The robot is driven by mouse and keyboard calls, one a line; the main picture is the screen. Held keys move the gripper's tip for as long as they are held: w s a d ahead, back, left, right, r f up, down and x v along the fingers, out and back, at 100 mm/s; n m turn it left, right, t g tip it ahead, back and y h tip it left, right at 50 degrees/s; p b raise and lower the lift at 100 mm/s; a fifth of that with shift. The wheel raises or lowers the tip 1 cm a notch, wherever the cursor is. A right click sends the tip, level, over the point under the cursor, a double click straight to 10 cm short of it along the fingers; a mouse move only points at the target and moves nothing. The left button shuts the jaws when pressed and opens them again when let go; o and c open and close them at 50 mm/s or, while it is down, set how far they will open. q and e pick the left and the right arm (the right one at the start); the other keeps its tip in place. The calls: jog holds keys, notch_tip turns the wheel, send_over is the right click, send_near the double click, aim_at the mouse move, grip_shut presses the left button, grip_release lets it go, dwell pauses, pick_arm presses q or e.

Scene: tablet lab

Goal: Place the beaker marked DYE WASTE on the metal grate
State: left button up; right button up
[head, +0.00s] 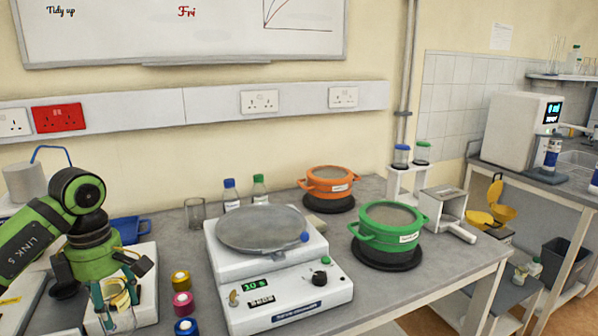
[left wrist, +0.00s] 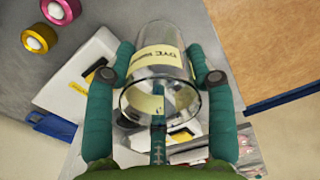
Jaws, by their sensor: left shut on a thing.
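My left gripper (head: 118,305) is at the lower left of the head view, shut on a clear glass beaker with a yellow label. In the left wrist view my left gripper's (left wrist: 158,85) teal fingers lie on both sides of the beaker (left wrist: 158,62), whose label reads DYE. The rest of the label is hard to read. The beaker looks empty, and its round rim shows in the wrist view. In the head view the fingers partly cover the beaker (head: 119,290). I cannot make out a metal grate in either view. My right gripper is not in view.
A balance (head: 290,300) with a round plate fills the middle of the bench. An orange pot (head: 328,182) and a green pot (head: 388,238) stand to its right. Coloured tape rolls (head: 183,303) lie close right of my gripper. An empty glass (head: 194,213) stands behind.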

pick_arm(q)
jog(key=s+d+f+m, duration=0.4)
jog(key=d+m, duration=0.4)
jog(key=m, duration=0.2)
jog(key=s+d+f+m, duration=0.5)
jog(key=d+m, duration=0.3)
jog(key=m, duration=0.3)
jog(key=shift+s+d+f+m, duration=0.15)
jog(key=shift+s+d+m, duration=0.2)
jog(key=shift+s, duration=0.3)
jog(key=shift+w, duration=0.1)
